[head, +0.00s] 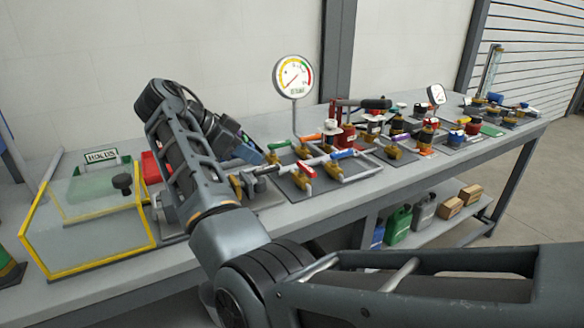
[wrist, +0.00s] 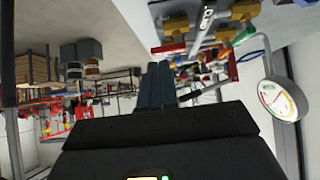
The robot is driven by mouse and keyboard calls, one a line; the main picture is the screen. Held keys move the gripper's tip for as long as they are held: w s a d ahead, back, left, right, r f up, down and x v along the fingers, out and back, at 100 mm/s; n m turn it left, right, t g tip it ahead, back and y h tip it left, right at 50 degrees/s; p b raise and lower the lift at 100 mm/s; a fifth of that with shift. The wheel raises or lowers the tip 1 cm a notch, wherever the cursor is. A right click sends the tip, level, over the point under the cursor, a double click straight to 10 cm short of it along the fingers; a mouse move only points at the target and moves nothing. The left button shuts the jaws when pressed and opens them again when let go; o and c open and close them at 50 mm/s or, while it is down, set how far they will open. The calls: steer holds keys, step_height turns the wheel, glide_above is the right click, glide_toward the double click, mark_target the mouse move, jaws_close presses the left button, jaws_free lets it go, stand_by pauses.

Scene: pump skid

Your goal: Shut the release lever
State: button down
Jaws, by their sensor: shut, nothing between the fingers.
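My gripper (head: 262,155) is above the bench near the valve group, left of the round gauge, with its fingers pointing right. In the wrist view its dark blue fingers (wrist: 157,85) are together, with nothing between them. I cannot tell for certain which part is the release lever. A grey bar with a white label (wrist: 206,18) shows beyond the fingertips at the top of the wrist view, apart from them. In the head view a red hand pump (head: 347,135) with a black-ended handle (head: 376,103) stands right of the gripper. My arm hides part of the bench.
A round gauge (head: 293,74) on a thin post rises behind the valves; it also shows in the wrist view (wrist: 277,99). Valves with red (head: 304,168), blue (head: 343,154) and green handles stand close by. A yellow-edged clear box (head: 88,215) is at left. Space above the bench is open.

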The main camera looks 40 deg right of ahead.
steer(key=p, duration=0.2)
glide_toward(306, 172)
steer(key=d+f, duration=0.2)
steer(key=f, duration=0.1)
steer(key=d+f, duration=0.1)
steer(key=shift+s+f, duration=0.3)
steer(key=shift+f, duration=0.05)
steer(key=shift+s+d+f+p, duration=0.15)
steer(key=shift+d+p, duration=0.15)
steer(key=shift+d, duration=0.35)
